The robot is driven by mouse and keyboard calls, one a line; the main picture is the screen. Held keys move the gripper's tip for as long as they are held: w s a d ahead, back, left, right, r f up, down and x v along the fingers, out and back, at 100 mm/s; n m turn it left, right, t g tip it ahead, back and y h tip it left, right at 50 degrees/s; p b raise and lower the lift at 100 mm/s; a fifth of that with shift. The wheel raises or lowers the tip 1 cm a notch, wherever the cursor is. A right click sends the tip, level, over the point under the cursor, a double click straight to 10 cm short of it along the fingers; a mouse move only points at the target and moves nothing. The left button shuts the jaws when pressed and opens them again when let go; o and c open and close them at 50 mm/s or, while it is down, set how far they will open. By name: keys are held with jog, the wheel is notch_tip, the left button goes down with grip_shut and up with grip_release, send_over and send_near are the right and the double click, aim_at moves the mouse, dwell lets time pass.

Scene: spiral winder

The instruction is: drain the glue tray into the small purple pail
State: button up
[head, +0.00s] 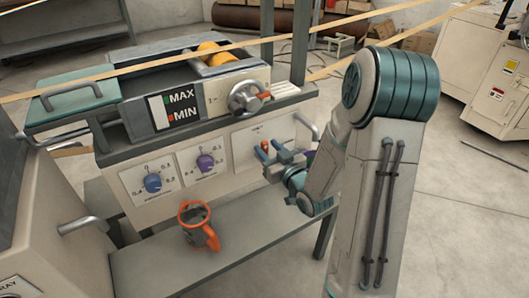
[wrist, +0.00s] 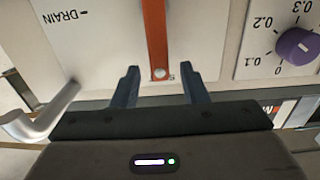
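The glue tray (head: 135,75) is the open trough on top of the machine, with a MAX/MIN gauge (head: 174,108) on its front. An orange-red lever (head: 265,146) is on the right front panel; in the wrist view the lever (wrist: 156,35) hangs beside the word DRAIN. My gripper (head: 276,155) is at this panel. In the wrist view my gripper (wrist: 160,88) is open, its fingers on either side of the lever's end, with gaps at both sides.
A blue knob (head: 153,183) and a purple knob (head: 206,163) are to the left. A grey bent bar (wrist: 35,122) sticks out near the panel. Pale strips cross above the machine.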

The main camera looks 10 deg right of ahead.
jog(key=shift+x, duration=1.25)
grip_shut()
